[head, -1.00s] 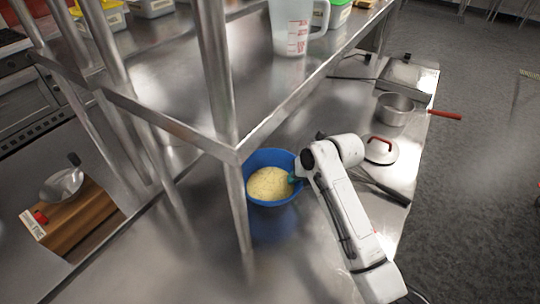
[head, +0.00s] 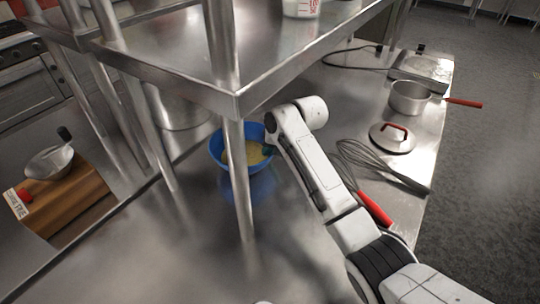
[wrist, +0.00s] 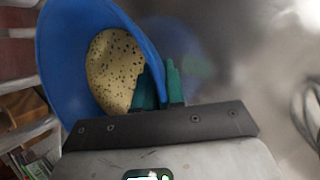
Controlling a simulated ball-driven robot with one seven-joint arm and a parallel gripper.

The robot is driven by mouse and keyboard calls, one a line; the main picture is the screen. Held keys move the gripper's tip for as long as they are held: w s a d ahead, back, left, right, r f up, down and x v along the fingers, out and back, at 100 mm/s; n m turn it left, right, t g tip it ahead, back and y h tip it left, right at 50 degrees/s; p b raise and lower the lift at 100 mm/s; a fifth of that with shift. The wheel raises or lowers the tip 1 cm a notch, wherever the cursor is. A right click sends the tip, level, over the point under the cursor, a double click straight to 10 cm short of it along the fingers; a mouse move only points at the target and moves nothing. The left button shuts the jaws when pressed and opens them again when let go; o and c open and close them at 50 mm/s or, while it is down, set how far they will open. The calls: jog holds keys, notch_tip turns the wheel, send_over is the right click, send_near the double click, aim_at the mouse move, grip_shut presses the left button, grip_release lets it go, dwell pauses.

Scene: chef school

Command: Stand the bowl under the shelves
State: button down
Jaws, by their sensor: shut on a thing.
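The blue bowl (head: 217,152) holds a pale yellow, dark-speckled food (wrist: 112,75). In the head view it is behind the front shelf post, just below the lower shelf edge (head: 190,83). My gripper's green fingers (wrist: 160,88) are shut on the bowl's rim (wrist: 62,60) in the wrist view. In the head view my arm mostly hides the gripper, at the bowl's right side. A blue reflection shows on the steel worktop (head: 195,225) below the bowl. I cannot tell whether its base touches the worktop.
The shelf post (head: 238,185) stands in front of the bowl. A large metal pot (head: 180,110) is behind it under the shelf. A whisk (head: 375,165), a lid (head: 392,138) and a red-handled saucepan (head: 408,97) lie to the right. The front worktop is clear.

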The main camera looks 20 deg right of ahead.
jog(key=shift+f, duration=0.2)
jog(key=c, duration=1.2)
grip_release()
jog(key=shift+c, duration=0.2)
jog(key=v, duration=1.2)
jog(key=shift+b, duration=0.35)
jog(key=shift+f, duration=0.1)
